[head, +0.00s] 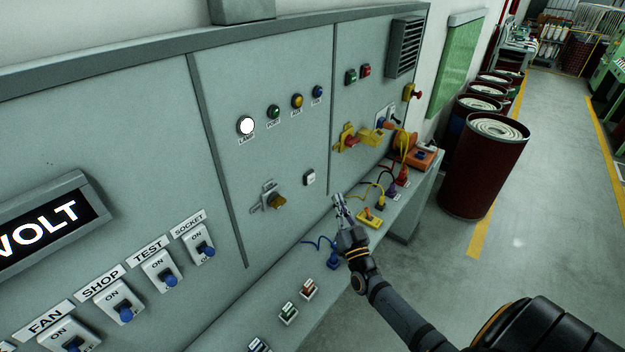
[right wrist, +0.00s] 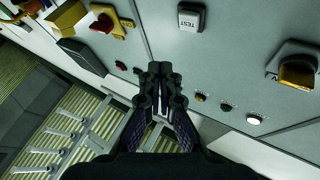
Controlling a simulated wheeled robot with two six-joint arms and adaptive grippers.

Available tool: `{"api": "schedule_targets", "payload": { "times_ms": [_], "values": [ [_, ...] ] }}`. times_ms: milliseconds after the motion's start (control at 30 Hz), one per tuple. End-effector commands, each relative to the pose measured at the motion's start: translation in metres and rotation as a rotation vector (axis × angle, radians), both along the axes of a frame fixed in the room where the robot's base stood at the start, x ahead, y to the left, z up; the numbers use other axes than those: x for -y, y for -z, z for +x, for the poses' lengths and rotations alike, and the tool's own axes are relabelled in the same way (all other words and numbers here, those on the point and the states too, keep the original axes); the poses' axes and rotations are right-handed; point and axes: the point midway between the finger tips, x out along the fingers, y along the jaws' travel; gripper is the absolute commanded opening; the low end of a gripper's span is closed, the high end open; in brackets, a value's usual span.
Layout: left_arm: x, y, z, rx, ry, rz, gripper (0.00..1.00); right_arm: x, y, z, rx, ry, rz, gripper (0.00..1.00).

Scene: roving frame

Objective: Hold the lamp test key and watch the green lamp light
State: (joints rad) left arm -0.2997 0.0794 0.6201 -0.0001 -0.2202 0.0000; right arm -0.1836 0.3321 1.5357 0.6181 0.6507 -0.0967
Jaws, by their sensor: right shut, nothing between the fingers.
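The test key (head: 309,178) is a small white rocker on the grey panel, below the row of lamps. It also shows in the right wrist view (right wrist: 190,18), marked TEST. The green lamp (head: 274,111) is dark, between a brightly lit white lamp (head: 246,126) and a yellow lamp (head: 297,101). My right gripper (head: 338,199) is shut and empty, in front of the panel and to the right of and below the key, apart from it. In the right wrist view its closed fingers (right wrist: 160,72) are also clear of the key. My left gripper is not in view.
A yellow and red switch (head: 349,139) juts from the panel at the right. Plugs and cables stand on the ledge below, including a yellow block (head: 369,217). Red drums (head: 484,165) stand beyond the panel; the aisle floor is clear.

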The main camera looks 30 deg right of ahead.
Motion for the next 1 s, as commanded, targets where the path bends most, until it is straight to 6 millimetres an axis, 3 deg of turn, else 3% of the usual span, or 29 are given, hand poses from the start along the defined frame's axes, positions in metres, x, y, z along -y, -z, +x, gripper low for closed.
{"api": "schedule_targets", "payload": {
  "times_ms": [167, 567, 1000],
  "values": [
    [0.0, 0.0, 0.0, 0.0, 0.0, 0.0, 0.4, 0.019, -0.011, -0.007, 0.085, 0.053, 0.002, 0.0],
    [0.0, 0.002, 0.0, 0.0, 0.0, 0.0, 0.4, 0.018, -0.011, -0.005, 0.093, 0.056, 0.003, 0.0],
    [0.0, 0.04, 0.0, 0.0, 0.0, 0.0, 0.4, -0.004, -0.007, 0.047, 0.094, 0.055, 0.004, 0.0]
  ]
}}
